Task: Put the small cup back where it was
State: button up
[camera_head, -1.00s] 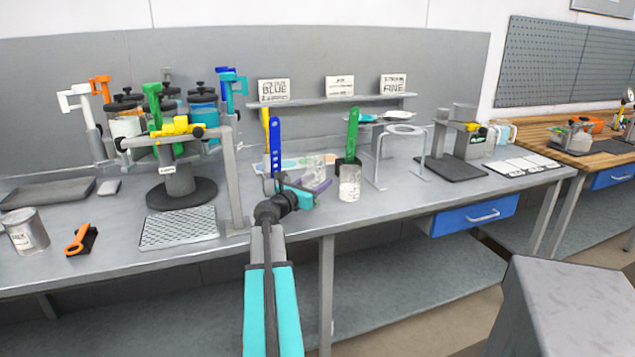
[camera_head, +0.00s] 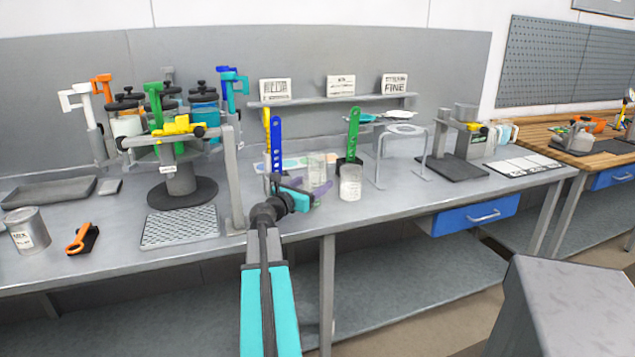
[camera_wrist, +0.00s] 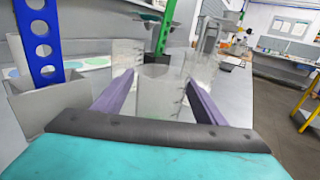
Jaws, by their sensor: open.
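A small clear cup (camera_head: 350,183) stands upright on the grey bench, in front of a green-handled scoop (camera_head: 353,130). My gripper (camera_head: 314,193) is low over the bench, to the left of that cup. In the wrist view a clear cup (camera_wrist: 158,92) appears ahead, between the two purple fingers of my open gripper (camera_wrist: 158,88). I cannot tell whether the fingers touch it. A taller clear beaker (camera_head: 317,168) stands just behind my gripper; it also shows in the wrist view (camera_wrist: 126,56), beside the left finger.
A blue perforated handle (camera_head: 276,145) rises left of my gripper, from a grey holder (camera_wrist: 65,102). A wire ring stand (camera_head: 402,155) is to the right. A mesh tray (camera_head: 180,228) and an agitator stand (camera_head: 180,190) are to the left. The bench front right of the cup is clear.

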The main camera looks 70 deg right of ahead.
aim_at(306, 189)
jog(key=v, duration=1)
dwell(0.7)
